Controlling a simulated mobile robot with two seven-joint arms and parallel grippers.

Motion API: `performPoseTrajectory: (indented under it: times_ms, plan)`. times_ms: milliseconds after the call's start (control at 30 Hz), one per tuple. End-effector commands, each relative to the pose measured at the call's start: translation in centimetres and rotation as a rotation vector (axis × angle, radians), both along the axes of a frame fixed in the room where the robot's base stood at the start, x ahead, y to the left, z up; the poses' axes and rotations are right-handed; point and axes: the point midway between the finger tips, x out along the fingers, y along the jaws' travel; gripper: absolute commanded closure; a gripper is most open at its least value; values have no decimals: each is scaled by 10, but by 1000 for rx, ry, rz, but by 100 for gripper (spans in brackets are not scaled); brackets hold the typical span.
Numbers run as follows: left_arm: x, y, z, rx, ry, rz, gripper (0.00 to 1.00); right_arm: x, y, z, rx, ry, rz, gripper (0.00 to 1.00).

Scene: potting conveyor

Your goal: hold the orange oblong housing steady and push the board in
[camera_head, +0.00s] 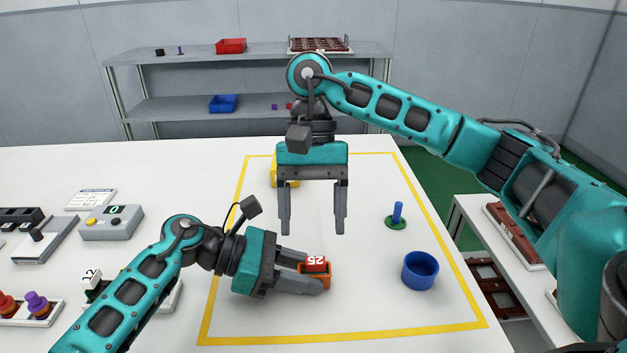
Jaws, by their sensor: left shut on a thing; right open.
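The orange oblong housing (327,281) stands on the white table inside the yellow outline. My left gripper (312,271) is shut on it from the left, and its fingers hide part of the housing. A red piece with a white mark (316,263), which looks like the board, sits at the top of the housing and sticks up above its rim. How deep it is in cannot be told. My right gripper (312,229) is open and empty, pointing down, above and behind the housing in the picture.
A blue cup (420,271) and a blue peg on a green base (397,216) stand to the right. A yellow object (288,180) is partly hidden behind my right gripper. A grey box with a display (111,223) and other devices stand at left.

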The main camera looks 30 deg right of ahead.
Motion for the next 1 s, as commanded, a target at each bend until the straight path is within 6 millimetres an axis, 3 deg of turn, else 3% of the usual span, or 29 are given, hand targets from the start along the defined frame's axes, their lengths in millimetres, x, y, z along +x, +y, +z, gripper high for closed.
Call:
performPoseTrajectory:
  times_ms: [100, 300, 533, 967, 1000]
  plan:
    - [1, 1, 0, 1, -1, 1, 88, 9, -6, 25, -2, -4, -1, 29]
    - [1, 1, 0, 1, 0, 1, 88, 16, -12, 47, -4, -3, -2, 29]
    - [1, 1, -1, 2, -1, 1, 88, 19, -14, 57, -4, -1, -2, 29]
    - [1, 1, -1, 2, 0, 2, 88, 19, -15, 58, -4, -1, -2, 29]
    - [1, 1, -1, 2, 0, 2, 63, 19, -15, 58, -4, -1, -2, 29]
